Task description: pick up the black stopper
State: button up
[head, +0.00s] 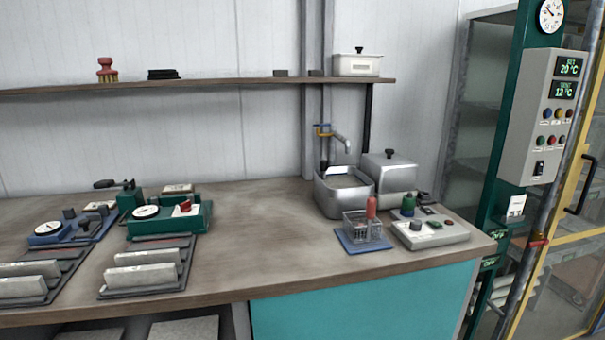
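I cannot tell for sure which thing is the black stopper. A small dark piece (424,198) lies behind the grey control box, beside the green bottle (408,206), at the right of the bench. A dark grey cylinder (69,213) stands at the blue gauge device (50,232) on the left. Two small dark blocks (280,73) sit on the wall shelf. My gripper is not in view.
A metal basin (343,193) with a tap and a lidded metal box (388,173) stand at the back right. A wire basket (361,228), a red bottle (371,207) and a grey control box (431,231) are before them. The bench middle (262,225) is clear.

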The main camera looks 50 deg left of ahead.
aim_at(323, 164)
jog(key=u, duration=0.75)
jog(key=i, duration=0.85)
jog(key=u, duration=0.9)
